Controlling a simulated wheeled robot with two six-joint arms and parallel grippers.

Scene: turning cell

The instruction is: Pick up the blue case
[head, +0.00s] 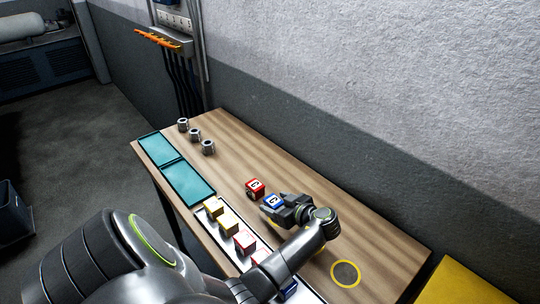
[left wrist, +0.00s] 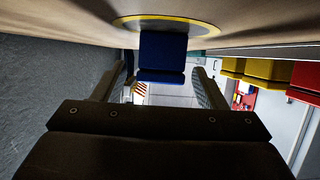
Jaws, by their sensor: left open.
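The blue case (head: 273,201) is a small blue block with a white label on top, standing on the wooden table. My left gripper (head: 274,207) is low over the table at the case, its jaws open. In the left wrist view the blue case (left wrist: 162,56) shows between the two spread fingers, near their tips, with a gap visible on each side. It stands at a yellow-ringed round mark (left wrist: 205,28). The fingers hide part of the case in the head view. My right gripper is not in view.
A red case (head: 255,188) stands just left of the blue one. A white tray (head: 213,229) with yellow and red cases runs along the front edge, partly behind my arm. Teal trays (head: 188,183) and metal parts (head: 195,135) are farther off. A yellow ring (head: 345,273) lies right.

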